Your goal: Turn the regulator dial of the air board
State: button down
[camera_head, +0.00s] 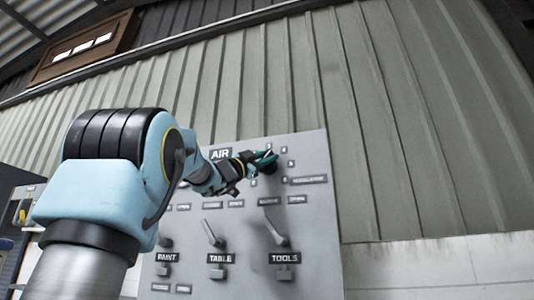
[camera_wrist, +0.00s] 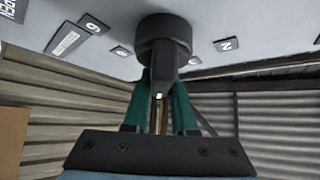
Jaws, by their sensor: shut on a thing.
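The grey air board (camera_head: 325,215) stands against the wall and carries the word AIR at its top. The dark round regulator dial (camera_head: 270,168) sits at its upper right, partly hidden by my gripper. In the wrist view the dial (camera_wrist: 164,38) is a black knob with a grip bar, and number plates such as 2 and 6 lie around it. My gripper (camera_head: 262,158) is at the dial, its green fingers shut on the dial's bar. The fingers (camera_wrist: 162,85) also show on either side of the bar in the wrist view.
Below the dial the board has several levers with labels PAINT (camera_head: 167,257), TABLE (camera_head: 220,258) and TOOLS (camera_head: 284,258). Corrugated wall (camera_head: 400,130) rises behind the board. A dark cabinet with yellow items (camera_head: 20,212) stands at the far left.

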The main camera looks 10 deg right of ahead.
jog(key=shift+m+g, duration=0.4)
jog(key=shift+m, duration=0.3)
jog(key=c, duration=0.7)
grip_release()
jog(key=shift+s+a+f, duration=0.2)
jog(key=shift+a+f, duration=0.1)
jog(key=shift+f, duration=0.1)
jog(key=b+v, duration=0.5)
jog(key=v, duration=0.4)
jog(key=shift+s+a+f, duration=0.1)
jog(key=shift+s+a, duration=0.1)
jog(key=shift+a, duration=0.15)
